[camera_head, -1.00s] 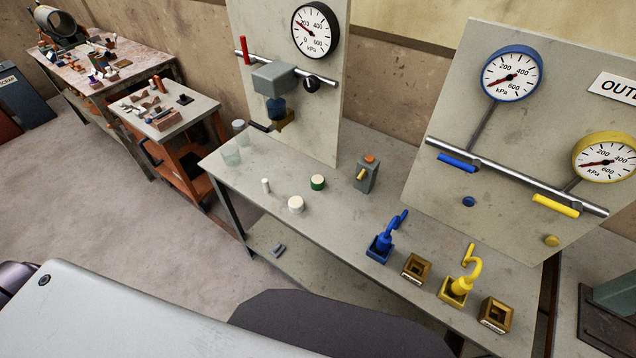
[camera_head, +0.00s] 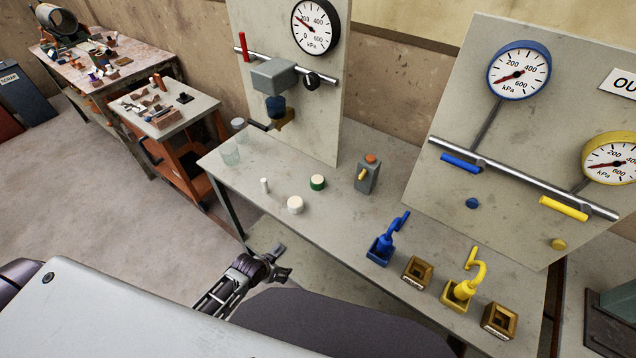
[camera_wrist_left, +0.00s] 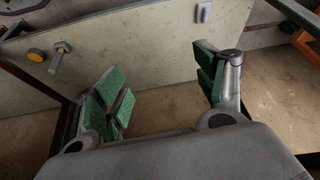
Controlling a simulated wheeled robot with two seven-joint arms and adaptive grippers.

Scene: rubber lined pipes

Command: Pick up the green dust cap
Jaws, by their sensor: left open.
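The green dust cap (camera_head: 317,183) is a short round piece with a green side and a pale top. It sits on the grey bench (camera_head: 335,220), left of a grey box with an orange button. My left gripper (camera_head: 279,263) is below and to the left of it in the head view, in front of the bench's near edge and apart from the cap. In the left wrist view my left gripper (camera_wrist_left: 163,85) is open, with green pads and nothing between them. The cap cannot be made out there. My right gripper is not in view.
A white round piece (camera_head: 295,205) and a small white cylinder (camera_head: 265,185) stand near the cap. The grey button box (camera_head: 367,178) is right of it. Blue (camera_head: 383,246) and yellow (camera_head: 460,290) fittings stand farther right. Upright gauge panels rise behind.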

